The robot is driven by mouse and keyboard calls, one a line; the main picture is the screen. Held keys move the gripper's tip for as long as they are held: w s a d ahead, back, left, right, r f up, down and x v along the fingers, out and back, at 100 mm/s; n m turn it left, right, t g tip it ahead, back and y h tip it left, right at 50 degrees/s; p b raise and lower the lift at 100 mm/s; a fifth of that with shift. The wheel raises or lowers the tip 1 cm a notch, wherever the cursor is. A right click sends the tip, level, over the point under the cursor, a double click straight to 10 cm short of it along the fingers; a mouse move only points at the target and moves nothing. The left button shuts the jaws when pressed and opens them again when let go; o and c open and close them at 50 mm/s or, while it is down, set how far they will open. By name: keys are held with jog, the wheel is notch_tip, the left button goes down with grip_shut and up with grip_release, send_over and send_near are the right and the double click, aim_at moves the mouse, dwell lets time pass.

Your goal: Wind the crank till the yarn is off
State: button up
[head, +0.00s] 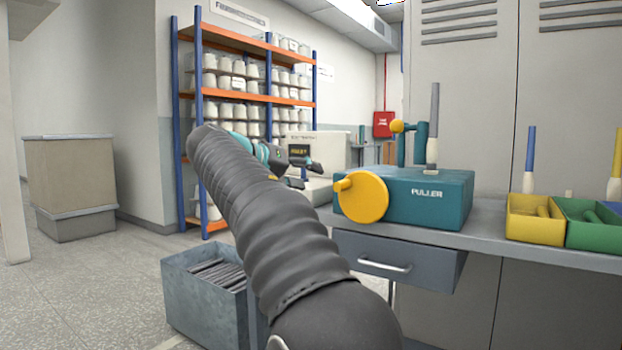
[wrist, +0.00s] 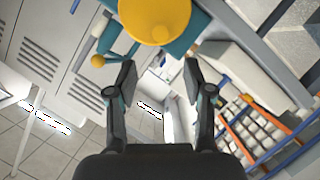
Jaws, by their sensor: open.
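The teal puller box (head: 445,200) stands on the bench, with a yellow crank disc (head: 362,199) on its front left. The crank's small knob (head: 343,185) sticks out to the left. A grey bobbin (head: 434,112) stands upright on top, pale at its foot; I cannot tell if yarn is on it. A teal post with a yellow ball (head: 397,126) is beside it. My gripper (head: 306,174) is open and empty, left of the crank and apart from it. In the wrist view the crank disc (wrist: 155,18) lies beyond my open fingers (wrist: 158,78).
A yellow bin (head: 533,228) and a green bin (head: 592,238) stand right on the bench. A pale machine (head: 330,145) is behind my gripper. A drawer (head: 400,265) is under the bench, a grey metal bin (head: 200,300) on the floor. Shelves of spools (head: 245,95) are behind.

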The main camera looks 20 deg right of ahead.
notch_tip(320, 180, up, 4)
jog(key=s+p, duration=0.2)
jog(key=w+a+f+n+t+y+p, duration=0.2)
jog(key=w+a+f+n+y, duration=0.1)
jog(key=a+f+y, duration=0.4)
jog(key=w+a+f+n+t+y+p, duration=0.2)
jog(key=a+f+n+y, duration=0.15)
jog(key=a+y, duration=0.45)
jog(key=w+a+r+t+y, duration=0.2)
jog(key=a+r+t+y, duration=0.15)
jog(key=a, duration=0.65)
jog(key=d+r+m+t+h+p, duration=0.1)
jog(key=d+r+m+t+h, duration=0.1)
jog(key=d+r+m+t, duration=0.15)
jog(key=m+g+h, duration=0.6)
jog(key=m+h, duration=0.3)
jog(key=h, duration=0.8)
send_near(341, 187)
jog(key=x, duration=0.8)
jog(key=w+x, duration=0.1)
jog(key=x, duration=0.3)
jog(key=shift+w+a+f, duration=0.15)
jog(key=shift+a, duration=0.1)
